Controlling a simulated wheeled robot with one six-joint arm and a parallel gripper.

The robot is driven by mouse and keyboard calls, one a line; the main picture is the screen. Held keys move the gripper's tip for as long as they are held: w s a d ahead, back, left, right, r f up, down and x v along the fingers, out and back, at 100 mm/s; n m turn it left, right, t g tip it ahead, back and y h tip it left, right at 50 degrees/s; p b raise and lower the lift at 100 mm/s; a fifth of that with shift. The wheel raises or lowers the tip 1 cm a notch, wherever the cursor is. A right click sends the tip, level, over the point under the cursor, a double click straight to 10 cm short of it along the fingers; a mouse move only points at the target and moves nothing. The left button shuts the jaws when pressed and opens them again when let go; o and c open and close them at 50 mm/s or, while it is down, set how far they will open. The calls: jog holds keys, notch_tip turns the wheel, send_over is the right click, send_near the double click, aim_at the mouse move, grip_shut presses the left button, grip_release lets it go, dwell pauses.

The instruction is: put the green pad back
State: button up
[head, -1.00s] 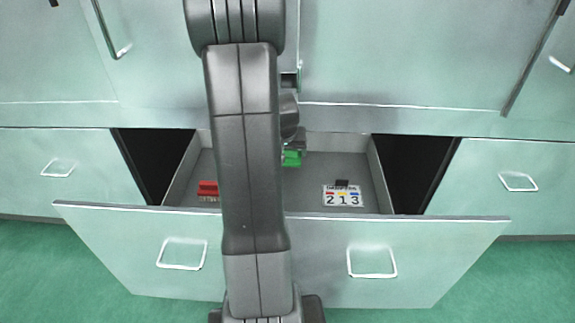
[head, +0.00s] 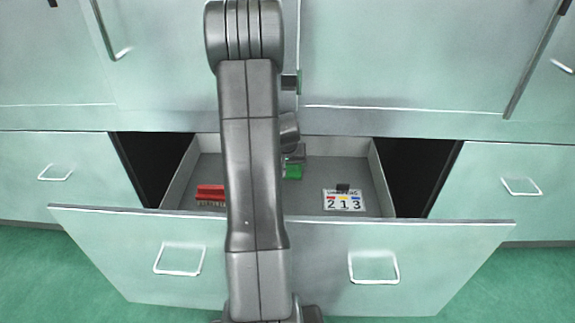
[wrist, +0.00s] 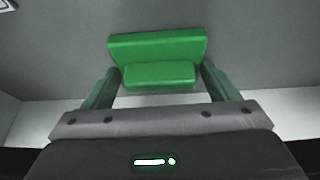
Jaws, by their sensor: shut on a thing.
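The green pad (head: 292,172) is inside the open drawer (head: 300,215), right of my arm in the head view. In the wrist view the green pad (wrist: 158,60) shows as a wide block with a lower step. My gripper (wrist: 158,82) is shut on it, one finger at each side. In the head view my arm hides most of the gripper. I cannot tell whether the pad touches the drawer floor.
A red block (head: 210,194) lies at the left of the drawer. A white card (head: 344,202) with coloured marks and "2 1 3" lies at the right, with a small dark piece (head: 342,188) at its top edge. Grey floor shows around the card.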

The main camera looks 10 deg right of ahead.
jog(key=o, duration=0.9)
jog(key=p+v, duration=0.2)
jog(key=v, duration=1)
